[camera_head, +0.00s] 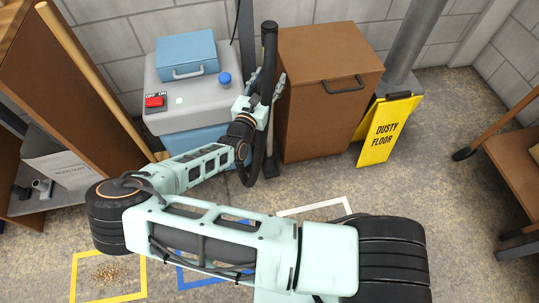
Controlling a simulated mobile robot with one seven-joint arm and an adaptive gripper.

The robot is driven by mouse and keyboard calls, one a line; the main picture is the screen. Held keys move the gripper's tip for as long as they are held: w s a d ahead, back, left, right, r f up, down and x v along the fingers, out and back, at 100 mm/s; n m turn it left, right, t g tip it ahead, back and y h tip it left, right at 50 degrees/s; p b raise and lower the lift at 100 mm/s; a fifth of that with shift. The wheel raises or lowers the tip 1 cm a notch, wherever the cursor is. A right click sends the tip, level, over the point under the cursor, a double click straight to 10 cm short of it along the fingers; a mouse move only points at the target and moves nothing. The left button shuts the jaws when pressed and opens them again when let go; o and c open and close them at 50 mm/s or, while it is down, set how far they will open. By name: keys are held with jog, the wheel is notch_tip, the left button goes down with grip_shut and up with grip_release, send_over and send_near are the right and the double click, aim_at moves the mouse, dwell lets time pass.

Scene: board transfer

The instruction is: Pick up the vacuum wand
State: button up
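The vacuum wand (269,45) is a black upright pole between the grey vacuum and the brown cabinet. Its lower end (273,165) reaches the floor, and a black hose loops beside it. My gripper (268,79) is at the wand's upper part, with one finger on each side of it in the picture. The fingers look spread, with a small gap beside the pole. I cannot tell whether either finger touches it.
The grey vacuum (205,97) has a red switch (154,102), a blue knob (224,79) and a blue case (187,56) on top. The brown cabinet (315,110) stands close right. A yellow sign (386,130) leans beside it. Open floor lies in front of the sign.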

jog(key=shift+w, duration=0.2)
jog(key=c, duration=1.2)
jog(key=shift+r, duration=0.1)
jog(key=shift+c, duration=0.2)
jog(key=shift+r, duration=0.1)
